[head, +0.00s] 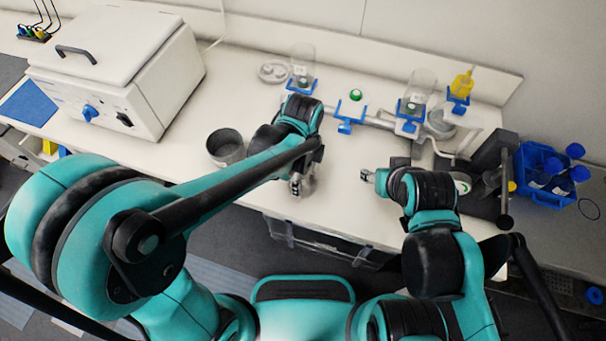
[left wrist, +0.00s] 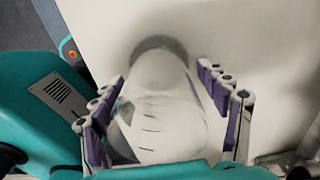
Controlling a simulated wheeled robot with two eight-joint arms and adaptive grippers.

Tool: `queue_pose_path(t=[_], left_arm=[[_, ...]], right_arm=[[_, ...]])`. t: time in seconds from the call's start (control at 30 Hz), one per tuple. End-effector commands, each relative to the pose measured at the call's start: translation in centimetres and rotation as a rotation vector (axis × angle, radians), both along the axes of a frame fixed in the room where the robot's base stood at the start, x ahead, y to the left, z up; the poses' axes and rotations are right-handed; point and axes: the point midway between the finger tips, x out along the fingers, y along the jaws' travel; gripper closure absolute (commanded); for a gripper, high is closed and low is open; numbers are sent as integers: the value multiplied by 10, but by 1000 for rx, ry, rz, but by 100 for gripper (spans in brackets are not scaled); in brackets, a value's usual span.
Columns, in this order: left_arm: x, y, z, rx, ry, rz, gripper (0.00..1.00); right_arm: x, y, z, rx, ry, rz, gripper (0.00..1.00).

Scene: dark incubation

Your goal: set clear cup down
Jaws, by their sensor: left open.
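The clear cup (head: 309,184) is at the front edge area of the white bench in the head view, partly hidden by my left gripper (head: 297,184). In the left wrist view the cup (left wrist: 165,112) is a pale, see-through cylinder between the two purple-lined fingers of my left gripper (left wrist: 160,75). The fingers are apart, with a gap visible on the right side of the cup; contact on the left is unclear. A dark ring shows at the cup's far end, against the bench. My right gripper (head: 368,175) is over the bench to the right; its fingers are too small to read.
A dark grey round pot (head: 226,147) stands left of my left forearm. A white lidded machine (head: 117,75) fills the back left. Blue holders with clear vessels (head: 302,62) stand along the back. A blue rack of bottles (head: 545,190) is at right. Bench between grippers is clear.

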Motion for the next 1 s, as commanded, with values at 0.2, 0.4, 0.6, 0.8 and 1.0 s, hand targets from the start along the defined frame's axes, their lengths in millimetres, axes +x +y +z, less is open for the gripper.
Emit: queue_pose_path(t=[0.2,0.4,0.6,0.8,1.0], left_arm=[[0,0,48,0,0,0,25],[0,0,90,0,0,0,25],[0,0,113,0,0,0,25],[0,0,117,0,-1,3,25],[-5,33,127,-43,-78,273,25]], right_arm=[[0,0,19,0,0,0,50],[0,0,32,0,0,0,50],[0,0,38,0,0,0,50],[0,0,38,0,0,0,50],[0,0,38,0,0,0,50]])
